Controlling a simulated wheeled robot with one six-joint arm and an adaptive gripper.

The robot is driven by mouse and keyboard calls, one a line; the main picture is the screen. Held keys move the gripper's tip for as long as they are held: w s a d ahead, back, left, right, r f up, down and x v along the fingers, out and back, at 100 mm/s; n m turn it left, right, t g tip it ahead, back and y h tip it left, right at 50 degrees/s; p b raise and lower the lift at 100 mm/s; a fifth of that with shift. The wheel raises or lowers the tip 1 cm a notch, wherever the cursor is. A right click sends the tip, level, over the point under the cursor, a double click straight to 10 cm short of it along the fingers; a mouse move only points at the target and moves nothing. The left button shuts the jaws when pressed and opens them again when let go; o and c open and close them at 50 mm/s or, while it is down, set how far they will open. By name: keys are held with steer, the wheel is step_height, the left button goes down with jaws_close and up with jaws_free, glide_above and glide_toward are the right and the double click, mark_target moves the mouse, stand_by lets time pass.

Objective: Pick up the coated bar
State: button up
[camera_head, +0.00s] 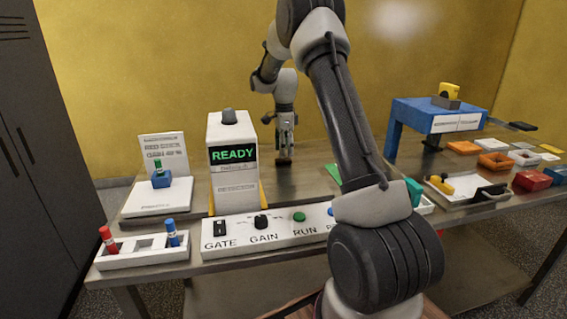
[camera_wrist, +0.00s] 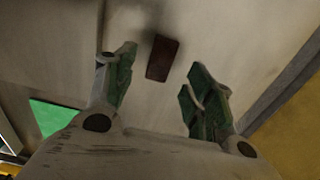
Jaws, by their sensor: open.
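The coated bar, a small dark brown block, lies on the pale tabletop in the wrist view (camera_wrist: 163,57). It is slightly tilted in the picture, just beyond the space between my fingertips. My gripper (camera_wrist: 158,78) is open, with green-padded fingers on either side and nothing between them. In the head view my gripper (camera_head: 285,143) points down above the table behind the READY machine, and the dark bar (camera_head: 284,161) shows right below it. Whether the fingertips are level with the bar cannot be told.
The READY machine (camera_head: 232,185) and the button panel (camera_head: 262,229) stand at the front. A blue stand (camera_head: 408,122) and several coloured trays are at the right. A green sheet (camera_wrist: 52,117) lies left in the wrist view. The tabletop around the bar is clear.

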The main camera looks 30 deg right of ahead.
mark_target(283, 159)
step_height(283, 159, down, 4)
steer(key=shift+w+a+r, duration=0.1)
steer(key=c, duration=0.9)
steer(key=shift+o, duration=0.2)
